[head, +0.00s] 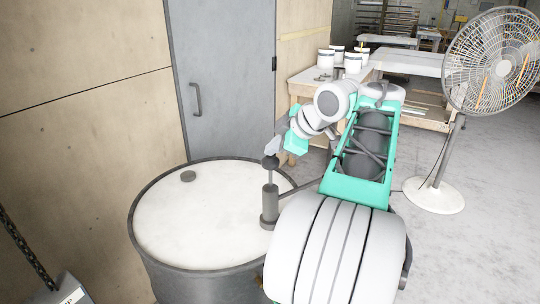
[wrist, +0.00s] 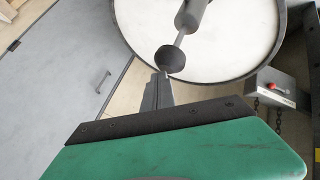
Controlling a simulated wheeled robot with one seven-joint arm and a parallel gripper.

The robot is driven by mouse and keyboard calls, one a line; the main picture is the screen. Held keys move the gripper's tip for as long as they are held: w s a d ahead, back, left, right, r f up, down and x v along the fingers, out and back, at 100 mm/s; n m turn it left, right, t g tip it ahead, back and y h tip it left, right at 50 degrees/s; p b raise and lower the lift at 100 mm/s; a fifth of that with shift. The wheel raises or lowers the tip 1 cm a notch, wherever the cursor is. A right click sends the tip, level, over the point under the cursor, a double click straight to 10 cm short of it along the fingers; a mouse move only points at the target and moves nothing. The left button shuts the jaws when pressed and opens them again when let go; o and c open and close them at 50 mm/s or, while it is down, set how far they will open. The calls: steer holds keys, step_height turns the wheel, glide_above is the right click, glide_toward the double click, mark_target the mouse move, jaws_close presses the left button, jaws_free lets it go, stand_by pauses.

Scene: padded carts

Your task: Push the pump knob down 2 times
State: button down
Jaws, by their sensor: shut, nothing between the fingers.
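The pump knob (head: 270,162) is a dark round ball on top of a thin rod, above the grey pump body (head: 269,204). The pump stands on the white top of a round drum (head: 190,222). My gripper (head: 272,149) is shut and empty, with its tips just above the knob in the head view. In the wrist view the knob (wrist: 170,59) is right in front of the shut fingertips (wrist: 162,76). The tips appear to be at the knob; I cannot tell if they touch it. A length of rod shows between knob and pump body.
A grey door (head: 226,75) is behind the drum. A white fan (head: 500,65) stands at right, and a table (head: 305,84) with white tubs is behind my arm. A chain and box (head: 68,290) are at lower left.

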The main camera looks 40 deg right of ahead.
mark_target(275, 160)
steer(key=shift+f+b, duration=1.95)
steer(key=shift+f, duration=0.3)
stand_by(1.2)
steer(key=shift+r, duration=0.15)
steer(key=shift+r+p, duration=2.95)
steer(key=shift+r, duration=0.2)
steer(key=shift+r, duration=0.1)
step_height(275, 160, up, 5)
steer(key=p, duration=0.4)
